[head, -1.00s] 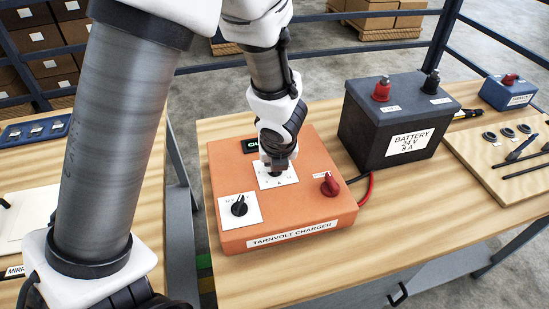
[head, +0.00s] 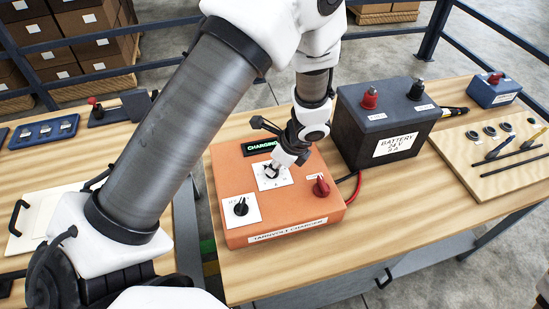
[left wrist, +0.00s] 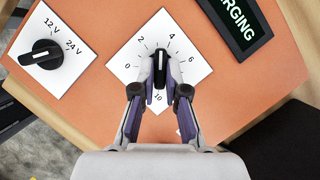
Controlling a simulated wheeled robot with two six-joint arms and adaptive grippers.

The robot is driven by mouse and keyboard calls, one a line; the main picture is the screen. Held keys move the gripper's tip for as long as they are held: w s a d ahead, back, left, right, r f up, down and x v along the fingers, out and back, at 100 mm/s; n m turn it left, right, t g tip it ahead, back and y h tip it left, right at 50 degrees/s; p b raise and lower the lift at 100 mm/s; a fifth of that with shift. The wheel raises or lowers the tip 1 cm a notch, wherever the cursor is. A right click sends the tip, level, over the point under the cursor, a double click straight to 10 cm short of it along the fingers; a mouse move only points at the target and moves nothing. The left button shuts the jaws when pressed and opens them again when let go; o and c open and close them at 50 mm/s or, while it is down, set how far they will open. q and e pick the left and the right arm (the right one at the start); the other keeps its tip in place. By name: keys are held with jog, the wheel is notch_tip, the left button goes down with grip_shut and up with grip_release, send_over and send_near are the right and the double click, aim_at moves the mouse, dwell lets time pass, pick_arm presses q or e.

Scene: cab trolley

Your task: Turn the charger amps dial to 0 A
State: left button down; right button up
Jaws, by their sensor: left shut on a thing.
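The orange Tarnvolt charger (head: 240,218) sits on the wooden table. In the left wrist view the dial's white line points up, between 2 and 4. My left gripper (left wrist: 160,90) is shut on the dial, one finger on each side. In the head view the gripper (head: 273,170) comes down tilted onto the dial, which it partly hides. The charger's display (head: 264,147) reads CHARGING in green. My right gripper is not in view.
A black voltage dial (head: 241,207) is at the charger's front left, and a red knob (head: 321,187) at its right. A dark battery (head: 385,125) stands behind right. A board with tools (head: 490,160) lies farther right. The table's front is clear.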

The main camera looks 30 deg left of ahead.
pick_arm(q)
jog(key=n+g+p, duration=0.1)
jog(key=n, duration=0.2)
jog(key=shift+n+g+p, duration=0.3)
jog(key=shift+p, duration=0.1)
jog(key=n+g+h, duration=0.1)
jog(key=n, duration=0.2)
jog(key=shift+w+a+n+p, duration=0.1)
jog(key=shift+a+n+p, duration=0.05)
jog(key=shift+n+p, duration=0.2)
jog(key=n+h, duration=0.1)
jog(key=n, duration=0.1)
jog(key=n+g+h, duration=0.1)
jog(key=n, duration=0.2)
jog(key=shift+w+a+p, duration=0.1)
jog(key=shift+p, duration=0.2)
jog(key=n+h, duration=0.1)
jog(key=n, duration=0.1)
jog(key=n+h, duration=0.1)
jog(key=n, duration=0.2)
jog(key=shift+a+f+g+p, duration=0.15)
jog(key=shift+g+p, duration=0.15)
jog(key=shift+n, duration=0.35)
jog(key=c, duration=1.2)
grip_release()
jog(key=v, duration=1.2)
